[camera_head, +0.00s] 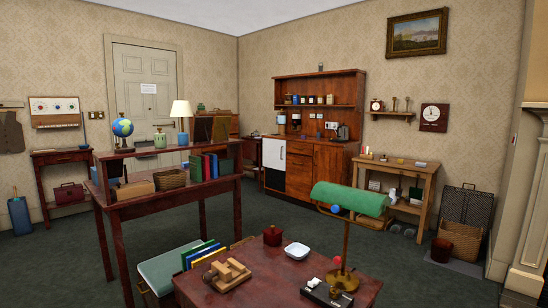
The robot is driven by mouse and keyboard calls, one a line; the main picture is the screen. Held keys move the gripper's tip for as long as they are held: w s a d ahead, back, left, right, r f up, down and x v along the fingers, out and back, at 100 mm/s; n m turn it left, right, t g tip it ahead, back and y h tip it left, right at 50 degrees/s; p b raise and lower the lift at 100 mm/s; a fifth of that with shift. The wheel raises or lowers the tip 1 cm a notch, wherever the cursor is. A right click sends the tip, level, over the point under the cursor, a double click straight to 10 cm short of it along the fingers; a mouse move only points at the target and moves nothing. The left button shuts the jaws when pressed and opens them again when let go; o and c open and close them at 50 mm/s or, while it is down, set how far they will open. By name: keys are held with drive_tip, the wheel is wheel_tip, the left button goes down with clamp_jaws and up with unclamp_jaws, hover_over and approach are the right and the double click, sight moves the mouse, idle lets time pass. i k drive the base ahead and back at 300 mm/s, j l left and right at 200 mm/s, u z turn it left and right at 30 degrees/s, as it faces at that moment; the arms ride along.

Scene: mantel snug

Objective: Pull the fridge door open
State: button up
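A small white door (274,153), which looks like the fridge door, is set in the left end of the wooden kitchen unit (328,172) against the far wall. It appears shut, with a dark panel (275,180) below it. Its handle is too small to make out. The fridge is far off, across the room. My gripper is not in view.
A red-brown table (210,291) with a green-shaded lamp (350,199) fills the near foreground. A tall desk (150,205) with books and a globe stands at left centre. A wooden side table (398,172) stands right of the kitchen unit. Carpet (262,217) is open between them.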

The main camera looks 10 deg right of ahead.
sight(274, 151)
drive_tip(key=u, duration=0.9)
drive_tip(key=i+j+u, duration=0.1)
drive_tip(key=i+u, duration=0.4)
drive_tip(key=i, duration=2.25)
drive_tip(key=i+z, duration=0.1)
drive_tip(key=i, duration=1.6)
drive_tip(key=i+j, duration=0.1)
drive_tip(key=i, duration=1.55)
drive_tip(key=i+z, duration=0.15)
drive_tip(key=i, duration=0.4)
drive_tip(key=i+z, duration=0.2)
drive_tip(key=i, duration=0.35)
drive_tip(key=i+j+z, duration=0.15)
drive_tip(key=i, duration=0.35)
drive_tip(key=i+l+z, duration=0.15)
drive_tip(key=i+z, duration=0.15)
drive_tip(key=z, duration=0.15)
drive_tip(key=i+z, duration=0.3)
drive_tip(key=z, duration=0.15)
drive_tip(key=i+z, duration=0.3)
drive_tip(key=z, duration=0.15)
drive_tip(key=i+j+z, duration=0.2)
drive_tip(key=z, duration=0.25)
drive_tip(key=i+l+z, duration=0.15)
drive_tip(key=i+z, duration=0.2)
drive_tip(key=i, duration=0.5)
drive_tip(key=i+j+z, duration=0.1)
drive_tip(key=i+z, duration=0.25)
drive_tip(key=i, duration=0.5)
